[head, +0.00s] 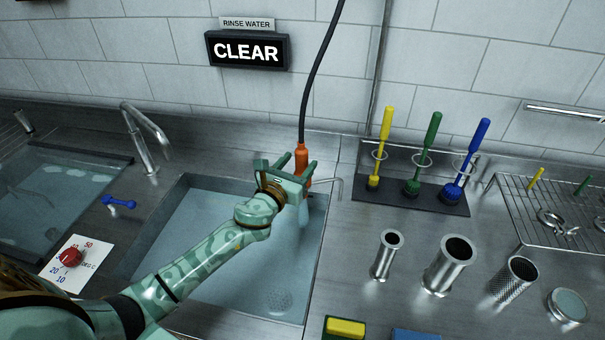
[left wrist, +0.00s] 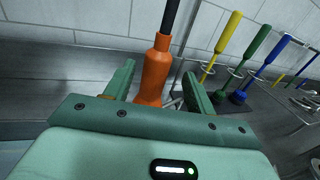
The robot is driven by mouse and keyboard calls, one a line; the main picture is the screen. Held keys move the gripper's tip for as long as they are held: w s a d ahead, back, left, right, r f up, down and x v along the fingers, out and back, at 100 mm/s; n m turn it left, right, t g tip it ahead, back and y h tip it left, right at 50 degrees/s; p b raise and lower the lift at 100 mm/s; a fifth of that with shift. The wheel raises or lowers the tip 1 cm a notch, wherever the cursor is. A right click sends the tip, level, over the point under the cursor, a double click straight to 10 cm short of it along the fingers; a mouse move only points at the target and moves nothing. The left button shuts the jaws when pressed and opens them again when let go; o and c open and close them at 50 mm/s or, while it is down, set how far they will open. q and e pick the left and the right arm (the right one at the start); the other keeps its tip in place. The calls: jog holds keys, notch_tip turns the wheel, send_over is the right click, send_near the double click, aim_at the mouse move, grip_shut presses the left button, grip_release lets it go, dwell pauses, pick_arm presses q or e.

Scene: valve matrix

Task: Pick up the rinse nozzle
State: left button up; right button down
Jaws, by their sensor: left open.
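The rinse nozzle (head: 301,158) is orange and hangs upright on a black hose (head: 318,70) behind the water-filled sink. In the left wrist view the orange nozzle (left wrist: 154,72) stands between the two fingers. My left gripper (head: 297,168) is open, with one finger on each side of the nozzle. I see no clear contact between the fingers and it. The nozzle's lower end is partly hidden by the gripper. In the left wrist view the left gripper (left wrist: 158,85) shows both green fingers apart. My right gripper is not in view.
The sink basin (head: 170,215) lies below my arm. To the right stand yellow, green and blue brushes (head: 434,140) in a rack, and metal cylinders (head: 448,265). A tap (head: 146,137), a blue handle (head: 118,202) and a red dial (head: 70,257) are on the left. A sign reads CLEAR (head: 247,51).

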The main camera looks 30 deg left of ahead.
pick_arm(q)
jog(key=w, duration=0.2)
jog(key=w+b, duration=0.1)
jog(key=w, duration=0.2)
jog(key=shift+w+a+f, duration=0.15)
jog(key=shift+w+a, duration=0.05)
jog(key=shift+w, duration=0.15)
jog(key=shift+s, duration=0.1)
grip_shut()
